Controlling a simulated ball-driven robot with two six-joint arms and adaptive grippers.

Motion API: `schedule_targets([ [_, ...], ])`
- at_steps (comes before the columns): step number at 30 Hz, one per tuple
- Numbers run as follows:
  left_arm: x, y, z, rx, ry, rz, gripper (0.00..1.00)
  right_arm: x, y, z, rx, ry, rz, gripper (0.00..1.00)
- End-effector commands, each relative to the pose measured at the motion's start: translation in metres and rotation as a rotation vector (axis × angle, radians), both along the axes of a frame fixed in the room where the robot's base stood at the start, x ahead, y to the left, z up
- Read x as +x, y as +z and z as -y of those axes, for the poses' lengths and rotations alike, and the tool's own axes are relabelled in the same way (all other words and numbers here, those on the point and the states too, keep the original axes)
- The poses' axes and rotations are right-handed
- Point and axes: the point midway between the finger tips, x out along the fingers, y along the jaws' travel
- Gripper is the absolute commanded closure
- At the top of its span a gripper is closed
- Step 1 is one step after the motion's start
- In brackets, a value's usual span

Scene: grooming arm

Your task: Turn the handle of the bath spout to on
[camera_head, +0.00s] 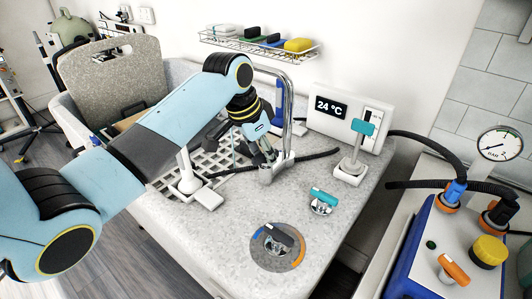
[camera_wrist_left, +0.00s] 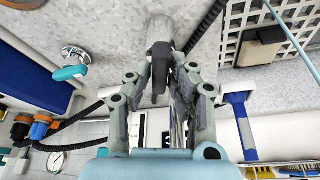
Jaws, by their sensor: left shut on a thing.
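The bath spout (camera_head: 289,112) is a tall chrome gooseneck on the speckled grey counter, its base partly behind my left gripper (camera_head: 262,152). In the left wrist view a dark grey lever handle (camera_wrist_left: 160,66) lies between the fingers of my left gripper (camera_wrist_left: 159,76), below a grey cylindrical body (camera_wrist_left: 160,28). The fingers are shut on the handle, one on each side. In the head view the gripper hides most of the handle, and its exact angle cannot be told. My right gripper is not in view.
A white display unit (camera_head: 335,108) reading 24 °C stands behind at the right. A teal-handled valve (camera_head: 322,198) and a round dial with a dark lever (camera_head: 278,246) sit on the front counter. A black hose (camera_head: 318,156) passes beside the spout. A wire shelf (camera_head: 258,46) hangs above.

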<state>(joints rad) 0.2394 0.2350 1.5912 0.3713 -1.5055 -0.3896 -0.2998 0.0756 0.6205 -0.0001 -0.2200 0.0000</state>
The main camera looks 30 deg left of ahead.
Motion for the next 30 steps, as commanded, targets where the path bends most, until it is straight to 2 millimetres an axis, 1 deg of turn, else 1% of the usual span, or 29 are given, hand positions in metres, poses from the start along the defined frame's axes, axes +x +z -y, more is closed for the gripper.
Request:
schedule_targets([
  [5,0.0,0.001,0.0,0.0,0.006,0.0,1.0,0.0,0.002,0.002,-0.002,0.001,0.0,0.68],
  [21,0.0,0.002,0.0,0.0,0.199,-0.001,1.0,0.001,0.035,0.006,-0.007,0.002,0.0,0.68],
  [25,0.0,0.001,0.0,0.0,0.235,-0.001,1.0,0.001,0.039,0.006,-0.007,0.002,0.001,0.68],
  [30,0.0,0.0,0.0,0.0,0.246,0.0,1.0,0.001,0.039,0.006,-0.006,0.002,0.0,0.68],
])
